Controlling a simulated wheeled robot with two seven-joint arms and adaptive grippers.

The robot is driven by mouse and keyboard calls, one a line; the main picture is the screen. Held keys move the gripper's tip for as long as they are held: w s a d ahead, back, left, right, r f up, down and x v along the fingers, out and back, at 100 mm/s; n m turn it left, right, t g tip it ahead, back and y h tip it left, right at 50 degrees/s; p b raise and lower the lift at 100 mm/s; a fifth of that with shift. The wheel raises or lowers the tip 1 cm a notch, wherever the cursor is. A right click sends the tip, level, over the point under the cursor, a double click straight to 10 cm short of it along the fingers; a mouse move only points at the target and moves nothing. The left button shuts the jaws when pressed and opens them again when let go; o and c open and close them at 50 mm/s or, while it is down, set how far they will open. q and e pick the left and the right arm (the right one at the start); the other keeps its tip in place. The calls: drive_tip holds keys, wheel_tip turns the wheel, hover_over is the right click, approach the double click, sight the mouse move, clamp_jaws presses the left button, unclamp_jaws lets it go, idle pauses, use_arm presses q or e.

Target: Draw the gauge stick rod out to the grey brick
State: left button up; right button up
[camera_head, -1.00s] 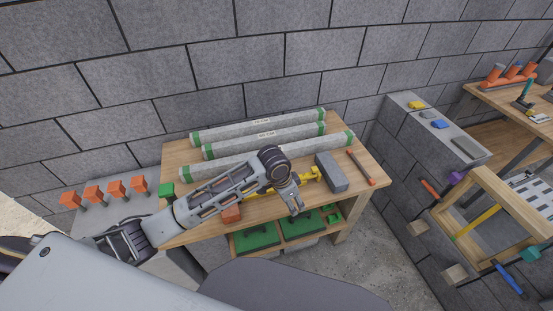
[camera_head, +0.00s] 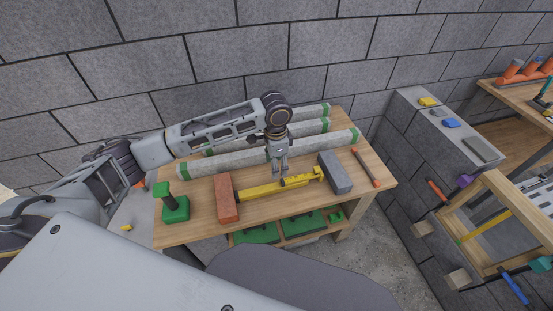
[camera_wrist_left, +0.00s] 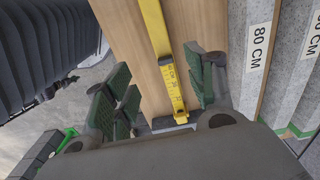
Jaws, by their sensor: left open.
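The yellow gauge stick (camera_head: 262,190) lies on the wooden bench between the red brick (camera_head: 227,198) and the grey brick (camera_head: 335,172). In the left wrist view its thinner marked rod (camera_wrist_left: 171,85) extends from the yellow body (camera_wrist_left: 152,25) towards the bottom. The rod's far end lies near the grey brick; whether they touch I cannot tell. My left gripper (camera_head: 280,172) is open and empty, pointing down over the stick's middle. In the left wrist view its green-padded fingers (camera_wrist_left: 163,88) stand apart on both sides of the rod. My right gripper is not in view.
A green tool (camera_head: 172,205) stands left of the red brick, and a red-ended rod (camera_head: 366,167) lies right of the grey brick. The bench front (camera_head: 260,215) is clear.

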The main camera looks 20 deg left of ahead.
sight(275, 186)
use_arm(q)
drive_tip(key=shift+w+a+r, duration=0.1)
drive_tip(key=shift+a+r, duration=0.1)
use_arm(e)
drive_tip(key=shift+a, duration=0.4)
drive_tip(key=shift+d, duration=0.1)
use_arm(q)
wheel_tip(275, 186, down, 12)
drive_tip(key=shift+f, duration=0.95)
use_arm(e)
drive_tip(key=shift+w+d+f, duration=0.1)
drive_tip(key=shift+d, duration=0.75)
use_arm(q)
drive_tip(key=shift+c, duration=0.2)
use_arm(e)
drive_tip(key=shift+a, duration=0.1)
